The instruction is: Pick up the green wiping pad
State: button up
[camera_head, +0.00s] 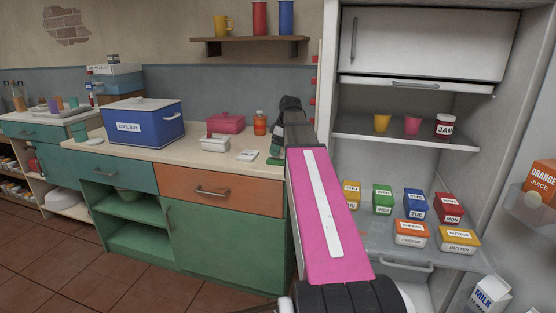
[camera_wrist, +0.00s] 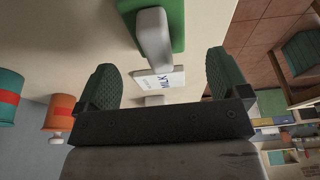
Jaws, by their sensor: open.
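The green wiping pad (camera_wrist: 178,14) lies on the counter at the top middle of the wrist view, with a pale grey handle-like block (camera_wrist: 153,38) on it. In the head view, a small bit of green pad (camera_head: 274,161) shows at the counter's front edge, mostly hidden by my arm. My gripper (camera_wrist: 163,78) is open and empty, with its two dark green fingertips apart. The pad lies beyond the fingertips, roughly in line with the gap. In the head view, my gripper (camera_head: 276,137) is over the counter's right end, partly hidden by my arm.
A white card (camera_head: 248,155) lies left of the pad; its "MILK" lettering shows in the wrist view. The open fridge (camera_head: 405,145) is to the right.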

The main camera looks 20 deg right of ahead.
jog(key=x, duration=0.5)
jog(key=shift+s+d, duration=0.15)
jog(key=shift+d, duration=0.15)
jog(key=c, duration=1.1)
jog(key=shift+r, duration=0.1)
jog(key=shift+r, duration=0.5)
jog(key=r, duration=0.3)
jog(key=shift+s+a+r, duration=0.15)
jog(key=shift+a, duration=0.2)
jog(key=s+a+r, duration=0.1)
jog(key=a+r, duration=0.1)
jog(key=a, duration=0.1)
jog(key=s+a+r, duration=0.1)
jog(key=a+r, duration=0.1)
jog(key=a, duration=0.2)
jog(key=s+a+r, duration=0.1)
jog(key=a+r, duration=0.1)
jog(key=a, duration=0.1)
jog(key=shift+s+a+r, duration=0.15)
jog(key=shift+s+r, duration=0.05)
jog(key=shift+s, duration=0.15)
